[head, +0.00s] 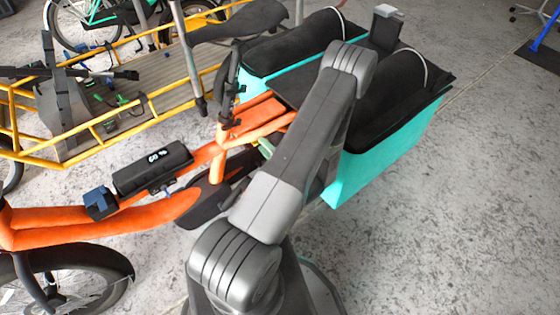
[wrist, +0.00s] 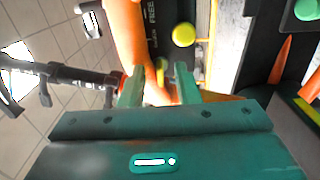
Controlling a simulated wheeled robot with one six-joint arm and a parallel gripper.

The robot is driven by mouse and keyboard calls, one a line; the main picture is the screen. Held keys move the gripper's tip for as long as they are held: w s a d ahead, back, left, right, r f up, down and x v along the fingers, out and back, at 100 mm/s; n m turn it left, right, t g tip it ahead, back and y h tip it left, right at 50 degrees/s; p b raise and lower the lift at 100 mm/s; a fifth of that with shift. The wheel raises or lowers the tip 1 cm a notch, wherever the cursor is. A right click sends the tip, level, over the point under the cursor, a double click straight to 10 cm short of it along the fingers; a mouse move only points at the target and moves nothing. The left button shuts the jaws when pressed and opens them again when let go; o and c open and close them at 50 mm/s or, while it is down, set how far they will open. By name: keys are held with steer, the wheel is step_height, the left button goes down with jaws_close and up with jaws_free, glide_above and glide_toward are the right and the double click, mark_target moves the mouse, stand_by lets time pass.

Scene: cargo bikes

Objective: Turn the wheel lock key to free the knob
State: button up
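In the wrist view a black panel (wrist: 157,28) with the word FREE on it stands against an orange frame tube (wrist: 124,35). A round yellow knob (wrist: 183,34) sits at the panel's right side. I cannot make out the lock key clearly. In the head view my arm hides most of this area.
The orange bike carries a black battery (head: 152,168) and a blue block (head: 100,203). A teal cargo box (head: 385,160) with black covers stands behind my arm. A yellow-railed cargo bike (head: 155,95) is at the back left.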

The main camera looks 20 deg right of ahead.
mark_target(253, 140)
steer(key=v, duration=1.1)
steer(key=shift+s+p, duration=0.25)
steer(key=shift+p, duration=0.2)
steer(key=shift+w, duration=0.1)
steer(key=b+x, duration=0.1)
steer(key=x, duration=1.2)
steer(key=shift+w, duration=0.35)
